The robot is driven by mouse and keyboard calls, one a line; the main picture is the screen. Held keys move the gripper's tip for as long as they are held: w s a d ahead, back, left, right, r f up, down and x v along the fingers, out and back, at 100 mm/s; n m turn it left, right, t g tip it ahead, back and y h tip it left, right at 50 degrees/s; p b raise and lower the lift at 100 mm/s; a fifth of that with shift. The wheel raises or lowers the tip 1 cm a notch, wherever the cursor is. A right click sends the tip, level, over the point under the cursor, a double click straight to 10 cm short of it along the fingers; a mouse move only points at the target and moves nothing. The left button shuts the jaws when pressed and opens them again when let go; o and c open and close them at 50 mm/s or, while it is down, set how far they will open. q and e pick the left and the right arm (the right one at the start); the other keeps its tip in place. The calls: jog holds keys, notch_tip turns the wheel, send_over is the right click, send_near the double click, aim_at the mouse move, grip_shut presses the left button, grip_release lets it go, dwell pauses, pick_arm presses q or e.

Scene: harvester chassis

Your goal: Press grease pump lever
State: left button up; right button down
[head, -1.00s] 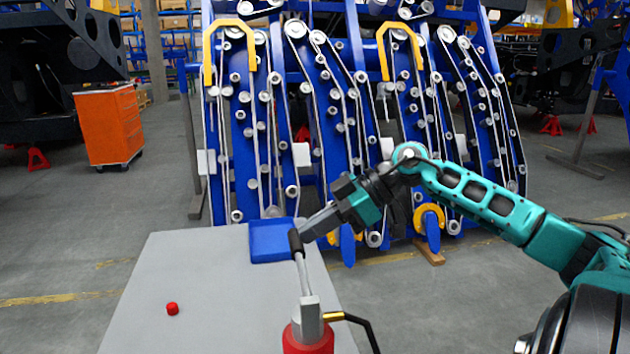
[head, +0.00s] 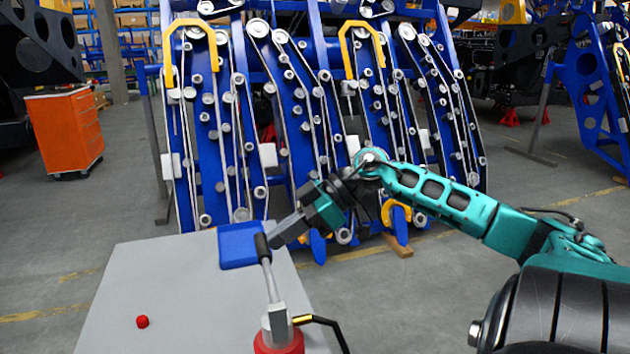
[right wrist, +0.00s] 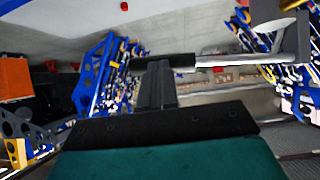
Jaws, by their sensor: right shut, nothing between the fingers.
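The grease pump has a red body (head: 280,344) at the bottom of the head view. Its silver lever (head: 270,280) rises and leans slightly left, ending in a black grip (head: 262,247). My right gripper (head: 274,241) is shut and empty, its fingertips right beside the black grip; I cannot tell if they touch it. In the right wrist view the closed fingers (right wrist: 156,82) point at the black grip (right wrist: 166,62), with the silver lever rod (right wrist: 240,60) running right. The left gripper is not in view.
A grey table (head: 180,290) carries a blue tray (head: 237,259) and a small red object (head: 142,322). A black hose with a brass fitting (head: 302,320) leaves the pump. The blue harvester chassis (head: 330,130) stands behind. An orange cabinet (head: 65,132) is far left.

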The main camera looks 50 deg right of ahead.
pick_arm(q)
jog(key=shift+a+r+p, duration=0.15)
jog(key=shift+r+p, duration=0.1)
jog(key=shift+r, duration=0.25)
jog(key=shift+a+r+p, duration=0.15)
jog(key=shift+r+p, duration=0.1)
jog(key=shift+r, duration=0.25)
pick_arm(e)
jog(key=w+r+v, duration=0.1)
jog(key=v, duration=1.1)
jog(key=shift+w+r, duration=0.25)
jog(key=shift+w, duration=0.15)
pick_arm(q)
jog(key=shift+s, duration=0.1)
